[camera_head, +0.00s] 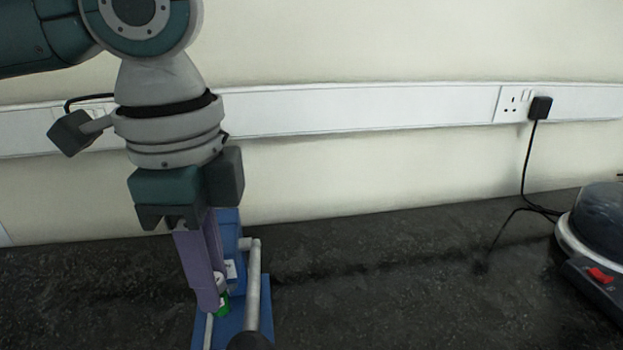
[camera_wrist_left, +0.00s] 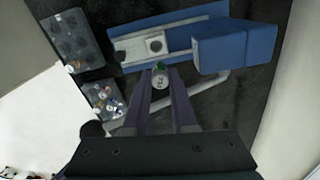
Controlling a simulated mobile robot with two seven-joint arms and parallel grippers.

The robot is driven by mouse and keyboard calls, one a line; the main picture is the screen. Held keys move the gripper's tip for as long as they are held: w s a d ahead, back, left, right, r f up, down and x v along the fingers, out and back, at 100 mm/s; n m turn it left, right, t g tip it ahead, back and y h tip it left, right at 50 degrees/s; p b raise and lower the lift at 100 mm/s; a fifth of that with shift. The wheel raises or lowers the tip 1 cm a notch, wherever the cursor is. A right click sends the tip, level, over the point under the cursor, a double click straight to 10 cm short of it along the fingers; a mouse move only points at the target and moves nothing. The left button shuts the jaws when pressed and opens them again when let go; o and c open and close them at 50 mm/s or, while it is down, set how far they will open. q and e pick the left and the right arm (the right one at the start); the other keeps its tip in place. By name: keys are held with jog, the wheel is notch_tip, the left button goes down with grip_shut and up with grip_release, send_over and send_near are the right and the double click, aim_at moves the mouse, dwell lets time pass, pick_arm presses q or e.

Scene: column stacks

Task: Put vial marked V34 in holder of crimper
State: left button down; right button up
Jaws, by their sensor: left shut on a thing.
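My left gripper (camera_head: 214,303) points down beside the blue crimper (camera_head: 229,238), its purple fingers shut on a small vial. The vial (camera_head: 222,303) shows green and white at the fingertips in the head view. In the left wrist view, the vial (camera_wrist_left: 160,80) sits between the fingertips (camera_wrist_left: 161,74), with a pale marked face I cannot read for sure and green at its far side. The crimper (camera_wrist_left: 235,45) has a pale plate with a round dark-centred holder (camera_wrist_left: 155,44), just beyond the vial and apart from it in this view. My right gripper is not in view.
A grey-blue rack with dark holes (camera_wrist_left: 73,42) and a smaller rack with several vials (camera_wrist_left: 104,97) stand left in the wrist view. The crimper's grey lever (camera_head: 253,285) rises close to the fingers. A round device (camera_head: 592,240) stands far right; the bench between is clear.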

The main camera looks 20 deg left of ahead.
aim_at(213, 317)
pick_arm(q)
jog(key=f+m, duration=0.1)
jog(key=f, duration=0.1)
jog(key=s+f+m+b, duration=0.1)
jog(key=f, duration=0.1)
jog(key=shift+a+f+m, duration=0.15)
jog(key=shift+f+m, duration=0.15)
jog(key=shift+f, duration=0.2)
notch_tip(213, 317, down, 4)
jog(key=b, duration=0.6)
jog(key=shift+r, duration=0.2)
jog(key=shift+r+p, duration=0.1)
jog(key=shift+p, duration=0.2)
jog(key=shift+p, duration=0.9)
